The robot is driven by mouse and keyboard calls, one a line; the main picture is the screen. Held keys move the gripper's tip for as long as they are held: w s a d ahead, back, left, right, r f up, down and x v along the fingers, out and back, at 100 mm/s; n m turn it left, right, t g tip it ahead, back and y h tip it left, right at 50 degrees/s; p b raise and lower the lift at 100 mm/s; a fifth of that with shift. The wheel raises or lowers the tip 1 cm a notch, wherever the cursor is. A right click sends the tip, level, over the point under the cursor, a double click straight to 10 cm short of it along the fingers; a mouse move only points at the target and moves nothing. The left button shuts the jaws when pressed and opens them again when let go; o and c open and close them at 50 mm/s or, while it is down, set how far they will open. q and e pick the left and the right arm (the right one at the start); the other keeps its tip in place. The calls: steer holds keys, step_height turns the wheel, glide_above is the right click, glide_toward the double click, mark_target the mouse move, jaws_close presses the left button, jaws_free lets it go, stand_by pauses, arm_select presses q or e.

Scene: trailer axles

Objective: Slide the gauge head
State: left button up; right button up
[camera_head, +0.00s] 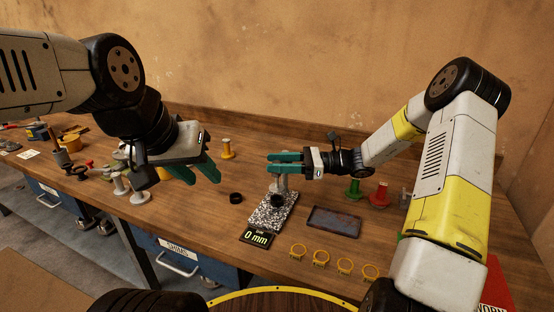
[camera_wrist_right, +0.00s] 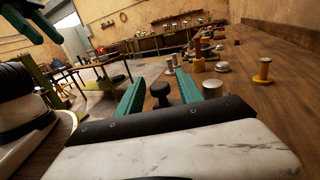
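The gauge stand has a speckled stone base (camera_head: 266,218), a grey upright post (camera_head: 283,184) and a dark round part (camera_head: 277,201) low at its front. A small display (camera_head: 256,238) reads 0 mm. My right gripper (camera_head: 276,163) is at the top of the post, its green fingers apart and pointing left. They hide part of the gauge top. In the right wrist view a black knob (camera_wrist_right: 160,92) shows between the open fingers (camera_wrist_right: 170,92), with gaps beside it. My left gripper (camera_head: 202,168) is open and empty, above the bench left of the gauge.
A dark shallow tray (camera_head: 333,222) lies right of the gauge. Several yellow rings (camera_head: 321,257) lie in front. A black ring (camera_head: 236,198) lies to the left. Green (camera_head: 354,189) and red (camera_head: 380,195) spools stand behind the tray. Loose parts crowd the bench's left side.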

steer(key=d, duration=0.7)
steer(key=shift+d, duration=0.4)
steer(key=shift+s, duration=0.1)
steer(key=s+a+r+n+g+h, duration=0.2)
steer(key=s+r+n+h, duration=0.3)
steer(key=s+n+h, duration=0.5)
steer(key=s+d+r+n+t+h, duration=0.3)
steer(key=s+d+n+t, duration=0.1)
steer(key=s, duration=0.3)
steer(key=s+d+r+n+t+h, duration=0.2)
steer(key=s+d+r+n+t, duration=0.2)
steer(key=s, duration=0.3)
steer(key=shift+s+d+r+n+h, duration=0.3)
steer(key=shift+h, duration=0.1)
